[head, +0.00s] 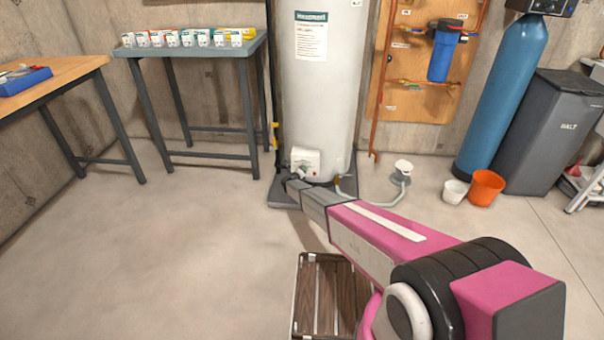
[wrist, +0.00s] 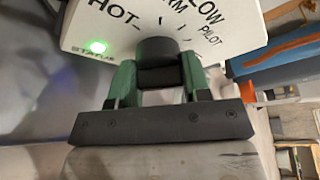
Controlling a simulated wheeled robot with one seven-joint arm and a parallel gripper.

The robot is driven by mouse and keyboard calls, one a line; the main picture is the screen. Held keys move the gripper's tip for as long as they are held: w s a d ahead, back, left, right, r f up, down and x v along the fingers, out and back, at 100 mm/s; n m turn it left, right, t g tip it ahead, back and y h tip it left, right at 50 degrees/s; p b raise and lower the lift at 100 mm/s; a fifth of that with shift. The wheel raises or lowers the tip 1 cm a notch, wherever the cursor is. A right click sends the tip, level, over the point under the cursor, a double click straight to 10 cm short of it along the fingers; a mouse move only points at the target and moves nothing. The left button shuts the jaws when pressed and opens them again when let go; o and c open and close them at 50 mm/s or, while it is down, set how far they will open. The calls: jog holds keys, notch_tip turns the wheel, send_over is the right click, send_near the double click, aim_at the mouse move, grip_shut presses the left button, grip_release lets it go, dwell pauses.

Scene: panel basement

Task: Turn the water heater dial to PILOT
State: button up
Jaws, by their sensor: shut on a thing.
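The water heater (head: 322,95) is a tall white tank with a white control box (head: 306,160) low on its front. In the wrist view the control box (wrist: 95,25) shows the labels HOT, LOW and PILOT, a partly hidden label ending in "RM", and a lit green STATUS light (wrist: 95,47). The round dark dial (wrist: 156,47) is at the box's lower edge. My gripper (wrist: 159,72) has its green fingers closed on either side of the dial. PILOT is to the dial's right in this view. I cannot tell which mark the dial points to. In the head view my arm hides the dial.
A wooden slatted stool or crate (head: 330,290) stands on the floor below my arm. A hose leads from the heater's base to a small pump (head: 402,168) at the right. A blue tank (head: 505,95) and an orange bucket (head: 486,187) stand further right. The left floor is clear.

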jog(key=shift+m, duration=0.4)
jog(key=o, duration=0.9)
jog(key=shift+s, duration=0.1)
jog(key=v, duration=1)
jog(key=shift+s, duration=0.3)
jog(key=shift+r, duration=0.2)
